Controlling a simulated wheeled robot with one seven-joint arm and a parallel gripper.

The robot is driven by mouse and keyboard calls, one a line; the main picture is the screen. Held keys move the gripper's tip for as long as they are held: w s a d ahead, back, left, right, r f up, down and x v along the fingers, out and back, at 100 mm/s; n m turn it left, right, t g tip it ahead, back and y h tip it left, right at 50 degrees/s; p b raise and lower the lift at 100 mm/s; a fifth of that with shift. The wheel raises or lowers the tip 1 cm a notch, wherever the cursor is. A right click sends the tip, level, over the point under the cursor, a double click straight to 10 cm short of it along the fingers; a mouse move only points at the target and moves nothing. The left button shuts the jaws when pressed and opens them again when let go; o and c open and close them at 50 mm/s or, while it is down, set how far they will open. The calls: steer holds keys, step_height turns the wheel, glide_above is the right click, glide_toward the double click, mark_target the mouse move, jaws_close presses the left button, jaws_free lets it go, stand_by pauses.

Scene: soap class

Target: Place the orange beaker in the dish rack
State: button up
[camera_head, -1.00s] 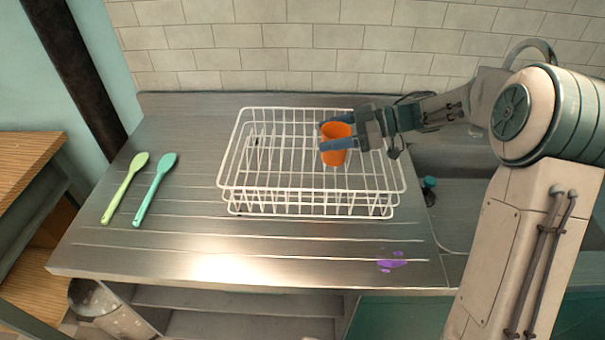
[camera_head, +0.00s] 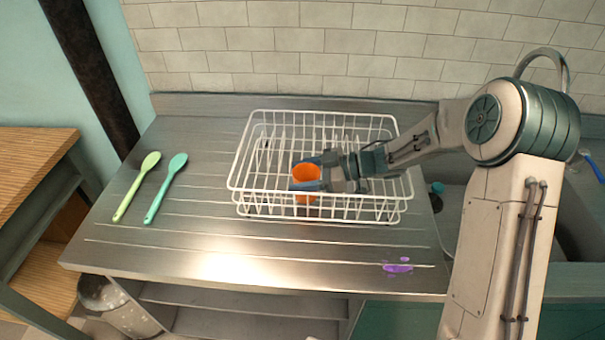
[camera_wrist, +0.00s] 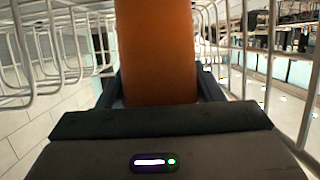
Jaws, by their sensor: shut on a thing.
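The orange beaker (camera_head: 306,173) is upright within the outline of the white wire dish rack (camera_head: 240,165), toward its front middle. My gripper (camera_head: 306,180) is shut around the beaker, reaching in from the right. In the wrist view the orange beaker (camera_wrist: 157,50) stands between my two fingers, with rack wires on both sides. The gripper sits low, at about the level of the rack's wires. I cannot tell whether the beaker's base touches the rack floor.
A light green spoon (camera_head: 136,187) and a teal spoon (camera_head: 165,188) lie left of the rack on the metal counter (camera_head: 200,250). A purple spill (camera_head: 398,266) is at the front right. A tiled wall stands behind. The sink is on the right.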

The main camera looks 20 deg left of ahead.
steer(key=shift+f, duration=0.2)
steer(key=o, duration=1)
steer(key=shift+c, duration=0.2)
steer(key=shift+r, duration=0.15)
steer(key=shift+w+d+r, duration=0.1)
steer(key=shift+d+r, duration=0.05)
steer(key=shift+d, duration=0.1)
steer(key=b+v, duration=0.1)
steer(key=v, duration=0.6)
